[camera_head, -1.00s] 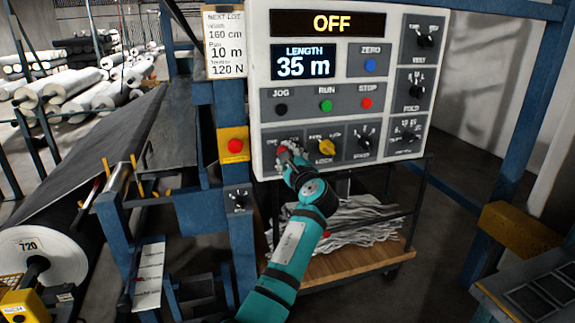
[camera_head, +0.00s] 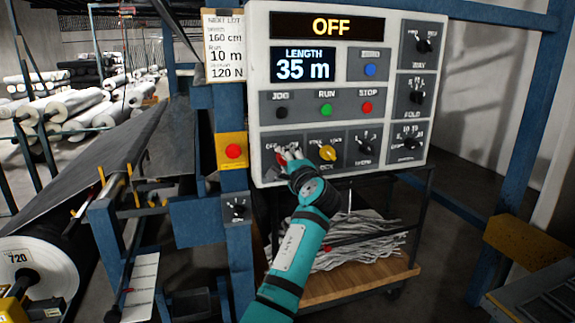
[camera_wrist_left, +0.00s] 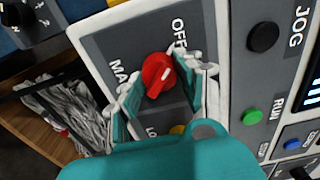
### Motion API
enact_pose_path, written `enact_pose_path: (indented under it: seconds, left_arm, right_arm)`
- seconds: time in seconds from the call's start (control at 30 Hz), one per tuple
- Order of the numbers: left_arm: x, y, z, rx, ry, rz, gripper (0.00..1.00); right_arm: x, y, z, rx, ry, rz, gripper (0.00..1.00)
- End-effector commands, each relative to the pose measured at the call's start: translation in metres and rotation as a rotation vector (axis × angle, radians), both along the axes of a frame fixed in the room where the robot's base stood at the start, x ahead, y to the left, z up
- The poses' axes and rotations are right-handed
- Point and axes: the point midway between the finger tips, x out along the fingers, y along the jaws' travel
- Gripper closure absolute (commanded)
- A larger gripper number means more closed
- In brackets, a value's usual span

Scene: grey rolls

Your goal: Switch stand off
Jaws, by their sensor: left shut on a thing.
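The white control panel (camera_head: 262,100) fills the upper middle of the head view. Its top display (camera_head: 327,26) reads "OFF". The red knob (camera_wrist_left: 158,74) is on the panel's lower left plate, with "OFF" and a partly hidden label starting "MA" beside it. My left gripper (camera_head: 287,157) reaches up to this knob and covers most of it in the head view. In the left wrist view its fingers lie on both sides of the knob, shut on it. I cannot tell exactly where the knob's white mark points. My right gripper is not in view.
A yellow knob (camera_head: 327,153) sits just right of the red one. Jog, green run (camera_head: 327,110) and red stop buttons are above. A red button on a yellow box (camera_head: 233,151) is to the left. A cart with crumpled fabric (camera_head: 345,245) stands below.

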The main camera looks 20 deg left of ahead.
Motion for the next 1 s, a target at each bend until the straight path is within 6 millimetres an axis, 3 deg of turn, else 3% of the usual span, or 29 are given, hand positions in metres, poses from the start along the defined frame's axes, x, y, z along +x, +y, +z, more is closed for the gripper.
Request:
enact_pose_path:
  seconds: [0.47, 0.5, 0.67, 1.0]
  left_arm:
    - [0.0, 0.0001, -0.0006, -0.015, -0.008, 0.0, 0.96]
    - [0.0001, 0.0001, -0.0007, -0.015, -0.008, 0.0, 0.61]
    - [0.0001, 0.0001, -0.0005, -0.014, -0.007, 0.0, 0.4]
    - [-0.0041, -0.0036, -0.0009, -0.012, -0.007, -0.001, 0.4]
  right_arm:
    - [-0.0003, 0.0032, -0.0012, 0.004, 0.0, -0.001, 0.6]
    - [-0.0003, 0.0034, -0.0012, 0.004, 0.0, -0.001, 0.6]
    - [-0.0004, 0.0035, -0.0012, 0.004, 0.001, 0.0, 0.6]
    - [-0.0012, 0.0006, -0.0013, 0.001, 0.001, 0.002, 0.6]
